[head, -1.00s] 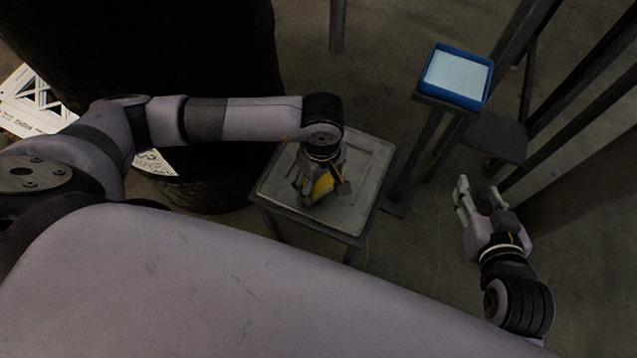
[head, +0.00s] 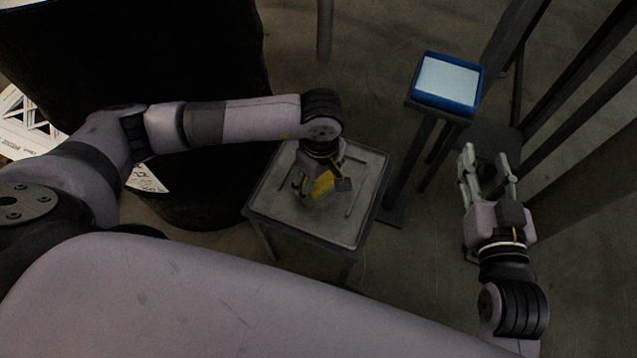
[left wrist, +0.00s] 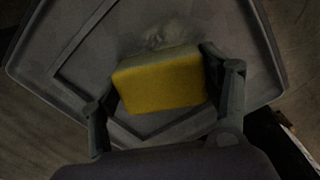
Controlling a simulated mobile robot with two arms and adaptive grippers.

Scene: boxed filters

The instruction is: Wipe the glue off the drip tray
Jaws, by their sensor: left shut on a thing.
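The grey drip tray (head: 345,228) tops a small stand and has a raised rim and inner ridges. It also fills much of the left wrist view (left wrist: 80,88). My left gripper (head: 314,190) is shut on a yellow sponge (left wrist: 163,83), low over the middle of the tray. I cannot tell whether the sponge touches the surface. A pale, glossy smear, likely the glue (left wrist: 160,37), shows just beyond the sponge in the left wrist view. My right gripper (head: 487,165) is open and empty, to the right of the tray.
A blue bin with a pale white inside (head: 447,83) stands on a post at the back right. A large black drum (head: 200,190) stands left of the tray. Dark metal posts (head: 565,80) rise at the right. Bare floor lies between the tray and my right gripper.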

